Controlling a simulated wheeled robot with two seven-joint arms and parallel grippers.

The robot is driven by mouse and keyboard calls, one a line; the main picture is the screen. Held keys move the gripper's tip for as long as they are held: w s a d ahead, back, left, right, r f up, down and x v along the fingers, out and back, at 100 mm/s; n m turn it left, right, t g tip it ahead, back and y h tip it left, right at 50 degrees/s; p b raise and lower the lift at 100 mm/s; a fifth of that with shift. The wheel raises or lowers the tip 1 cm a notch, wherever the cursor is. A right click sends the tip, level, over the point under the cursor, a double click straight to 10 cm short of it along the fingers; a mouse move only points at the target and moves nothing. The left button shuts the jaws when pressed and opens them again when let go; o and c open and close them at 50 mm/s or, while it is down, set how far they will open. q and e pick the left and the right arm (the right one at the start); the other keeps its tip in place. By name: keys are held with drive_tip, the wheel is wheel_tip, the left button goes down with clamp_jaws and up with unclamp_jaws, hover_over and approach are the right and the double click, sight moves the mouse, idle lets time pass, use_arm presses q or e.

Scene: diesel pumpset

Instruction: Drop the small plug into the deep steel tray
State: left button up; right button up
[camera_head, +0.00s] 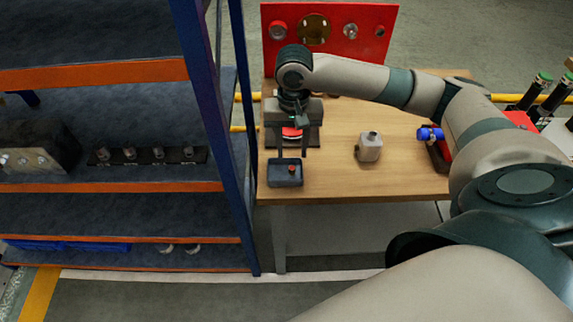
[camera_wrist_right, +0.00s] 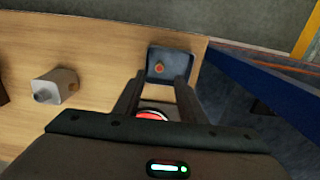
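The small plug (camera_head: 291,169), orange-red, sits inside the dark grey tray (camera_head: 285,183) near the front left edge of the table. In the right wrist view the plug (camera_wrist_right: 159,69) also lies within the walls of the tray (camera_wrist_right: 184,59). My right gripper (camera_head: 291,154) points down just behind the tray in the head view. Its fingers (camera_wrist_right: 157,85) are apart, with nothing held between them. The plug is clear of both fingers. My left gripper is not in view.
A red round part (camera_head: 291,131) on a dark base is behind the fingers. A grey block (camera_head: 369,148) with a spout and a blue part (camera_head: 429,134) stand to the right on the wooden table (camera_head: 330,185). A blue-framed shelf (camera_head: 215,110) borders the left. A red panel (camera_head: 362,20) stands behind.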

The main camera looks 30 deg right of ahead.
wheel_tip(320, 180, up, 17)
drive_tip(key=b, duration=0.1)
drive_tip(key=shift+b, duration=0.35)
idle(1.0)
